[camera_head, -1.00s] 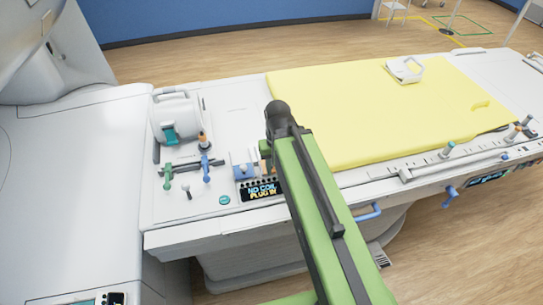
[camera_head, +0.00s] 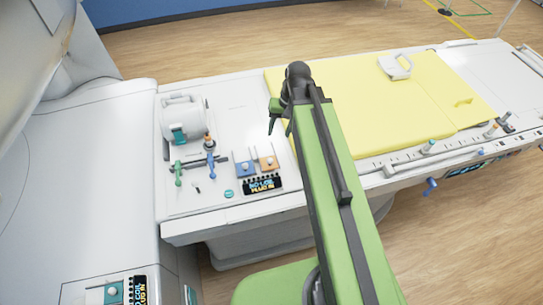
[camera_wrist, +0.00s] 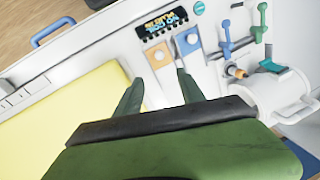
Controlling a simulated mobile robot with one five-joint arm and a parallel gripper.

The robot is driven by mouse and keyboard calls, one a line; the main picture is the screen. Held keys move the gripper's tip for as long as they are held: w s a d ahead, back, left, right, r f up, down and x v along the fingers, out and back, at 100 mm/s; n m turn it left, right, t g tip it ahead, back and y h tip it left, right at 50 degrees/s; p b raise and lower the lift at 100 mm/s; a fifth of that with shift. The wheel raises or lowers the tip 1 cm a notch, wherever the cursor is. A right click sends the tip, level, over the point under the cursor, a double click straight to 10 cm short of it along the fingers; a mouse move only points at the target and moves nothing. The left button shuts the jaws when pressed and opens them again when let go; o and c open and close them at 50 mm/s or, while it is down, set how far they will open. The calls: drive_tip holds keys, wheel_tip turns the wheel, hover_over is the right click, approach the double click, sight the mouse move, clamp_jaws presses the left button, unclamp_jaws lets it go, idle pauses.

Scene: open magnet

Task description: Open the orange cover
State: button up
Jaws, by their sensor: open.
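The orange cover (camera_head: 268,163) is a small flat tan-orange piece on the white table panel, just right of a similar blue cover (camera_head: 245,167). It lies flat, as far as I can tell. In the wrist view the orange cover (camera_wrist: 159,57) shows beyond my fingers, beside the blue cover (camera_wrist: 188,42). My gripper (camera_head: 278,122) hangs above the panel, up and right of the covers in the head view. In the wrist view my gripper (camera_wrist: 158,88) has its two green fingers apart, with nothing between them. It does not appear to touch the cover.
A dark display (camera_head: 262,184) sits just in front of the covers. A white coil device (camera_head: 185,120) and blue and green levers (camera_head: 178,172) stand to their left. A yellow mattress (camera_head: 420,100) lies to the right, with a white handled piece (camera_head: 396,66) on it.

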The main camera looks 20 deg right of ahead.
sight(270, 159)
drive_tip(key=a+f+b, duration=0.1)
drive_tip(key=f+b, duration=0.4)
drive_tip(key=a+f+b, duration=0.1)
drive_tip(key=f+b, duration=0.4)
drive_tip(key=f, duration=0.1)
drive_tip(key=a+f+b, duration=0.1)
drive_tip(key=f+b, duration=0.4)
drive_tip(key=shift+w+a+f+b, duration=0.1)
drive_tip(key=shift+w+f+b, duration=0.2)
drive_tip(key=shift+b, duration=0.1)
drive_tip(key=shift+r, duration=0.1)
clamp_jaws()
idle(0.3)
